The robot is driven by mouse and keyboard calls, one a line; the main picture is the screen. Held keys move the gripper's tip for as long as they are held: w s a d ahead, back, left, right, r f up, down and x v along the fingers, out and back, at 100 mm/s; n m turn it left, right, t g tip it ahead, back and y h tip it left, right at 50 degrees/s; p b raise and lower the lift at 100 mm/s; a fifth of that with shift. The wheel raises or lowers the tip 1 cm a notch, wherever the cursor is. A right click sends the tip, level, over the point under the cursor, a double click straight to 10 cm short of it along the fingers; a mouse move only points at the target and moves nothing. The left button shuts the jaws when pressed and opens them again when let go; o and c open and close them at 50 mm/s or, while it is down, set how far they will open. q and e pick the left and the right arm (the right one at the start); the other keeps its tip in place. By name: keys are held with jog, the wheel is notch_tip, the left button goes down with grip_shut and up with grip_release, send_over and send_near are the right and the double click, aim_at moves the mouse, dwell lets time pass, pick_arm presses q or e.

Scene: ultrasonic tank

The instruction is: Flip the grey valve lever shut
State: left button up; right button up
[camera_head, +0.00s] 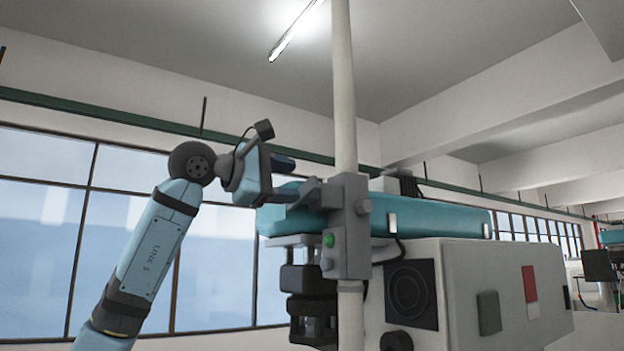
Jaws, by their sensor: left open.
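A grey box (350,228) is clamped on a white vertical pole (344,90), with a green button (328,240) on its left part. A small grey piece (308,193) sticks out to the left from the top of this box; it may be the valve lever, but I cannot tell for sure. My left gripper (287,178) is open just left of the box, at the height of this piece. Its fingers point right toward the pole. I cannot tell whether they touch the piece. My right gripper is not in view.
A teal slab-like part (430,217) lies behind the pole, above a light grey machine housing (500,290) with a dark round panel (410,294). Black machine parts (308,290) hang below the box's left side. Windows line the left wall. Open air lies above my left gripper.

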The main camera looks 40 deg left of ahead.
aim_at(310, 191)
pick_arm(q)
jog(key=p+x, duration=0.1)
jog(key=x, duration=0.3)
jog(key=shift+w+d, duration=0.15)
jog(key=shift+w, duration=0.1)
jog(key=shift+w+d, duration=0.2)
jog(key=shift+w, duration=0.35)
jog(key=c, duration=0.9)
jog(key=shift+f+m+p, duration=0.2)
jog(key=shift+m+p, duration=0.15)
jog(key=shift+m, duration=0.25)
jog(key=shift+d+f+m, duration=0.1)
jog(key=shift+f+m, duration=0.35)
jog(key=shift+m, duration=0.75)
